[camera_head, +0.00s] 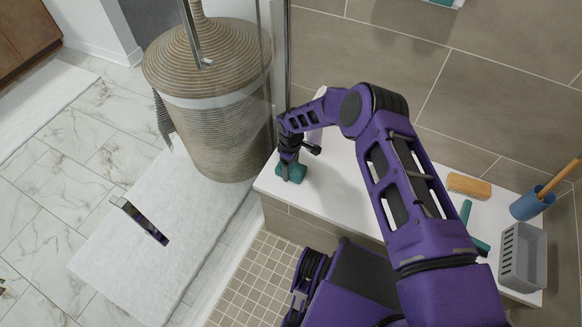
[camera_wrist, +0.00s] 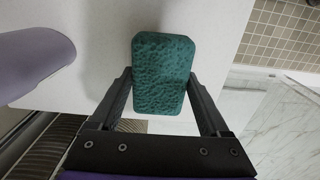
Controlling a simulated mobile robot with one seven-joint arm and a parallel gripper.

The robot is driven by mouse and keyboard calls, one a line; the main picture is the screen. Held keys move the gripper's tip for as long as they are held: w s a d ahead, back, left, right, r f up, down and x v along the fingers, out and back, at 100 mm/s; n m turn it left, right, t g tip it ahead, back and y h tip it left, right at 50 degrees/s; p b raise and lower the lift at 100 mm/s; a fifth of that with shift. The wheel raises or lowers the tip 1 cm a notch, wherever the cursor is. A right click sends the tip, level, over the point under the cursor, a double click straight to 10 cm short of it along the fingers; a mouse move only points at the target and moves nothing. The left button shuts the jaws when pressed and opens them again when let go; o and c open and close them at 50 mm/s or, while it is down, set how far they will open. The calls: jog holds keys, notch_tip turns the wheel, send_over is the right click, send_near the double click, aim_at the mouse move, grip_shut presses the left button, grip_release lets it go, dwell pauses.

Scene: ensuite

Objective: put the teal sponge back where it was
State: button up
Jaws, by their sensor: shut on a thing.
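The teal sponge (camera_wrist: 162,75) is a dark green-teal block with a pitted face. In the wrist view it lies between the two fingers of my gripper (camera_wrist: 163,100), which is shut on its sides. In the head view the sponge (camera_head: 291,171) shows below my gripper (camera_head: 290,165), at the left end of the white bench (camera_head: 330,200). It is on or just above the bench top; I cannot tell which.
A lilac bottle (camera_wrist: 35,62) stands close beside the gripper. At the bench's right end are a wooden brush (camera_head: 469,186), a teal squeegee (camera_head: 467,212), a grey basket (camera_head: 522,258) and a blue cup (camera_head: 526,206). A wicker hamper (camera_head: 215,110) stands beyond the glass.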

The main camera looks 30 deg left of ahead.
aim_at(291, 167)
jog(key=shift+f, duration=0.1)
jog(key=o, duration=1.3)
notch_tip(291, 167, up, 12)
jog(key=p, duration=0.1)
jog(key=shift+r+p, duration=0.2)
jog(key=shift+p, duration=0.15)
